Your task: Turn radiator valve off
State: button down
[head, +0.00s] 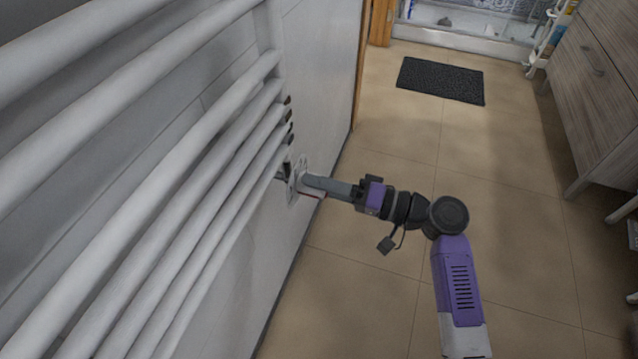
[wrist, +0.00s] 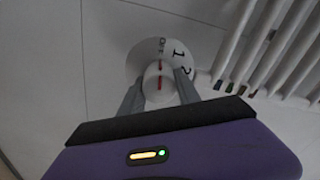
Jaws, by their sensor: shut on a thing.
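The radiator valve shows in the wrist view as a white round dial (wrist: 147,52) on the wall, with a pale knob (wrist: 158,69) in front of it. "OFF", "1" and "2" are printed on the dial. Red marks run along the knob, and their line lies close to the "OFF" lettering. In the head view the dial (head: 293,188) sits on the wall by the radiator's end, partly hidden by my gripper (head: 312,182). In the wrist view my gripper (wrist: 158,85) has one finger on each side of the knob and is shut on it.
The white tube radiator (head: 170,150) fills the left and stands close beside my gripper. Beige tiled floor (head: 400,270) is open around my arm. A dark mat (head: 441,80) lies farther back. A wooden drawer cabinet (head: 595,90) stands at the right.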

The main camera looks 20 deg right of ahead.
jog(key=shift+f, duration=0.1)
jog(key=c, duration=0.9)
grip_release()
jog(key=shift+o, duration=0.2)
jog(key=shift+s+d, duration=0.1)
jog(key=p+v, duration=0.1)
jog(key=v, duration=0.6)
jog(key=shift+s+d+p, duration=0.2)
jog(key=shift+s+p, duration=0.05)
jog(key=shift+p, duration=0.15)
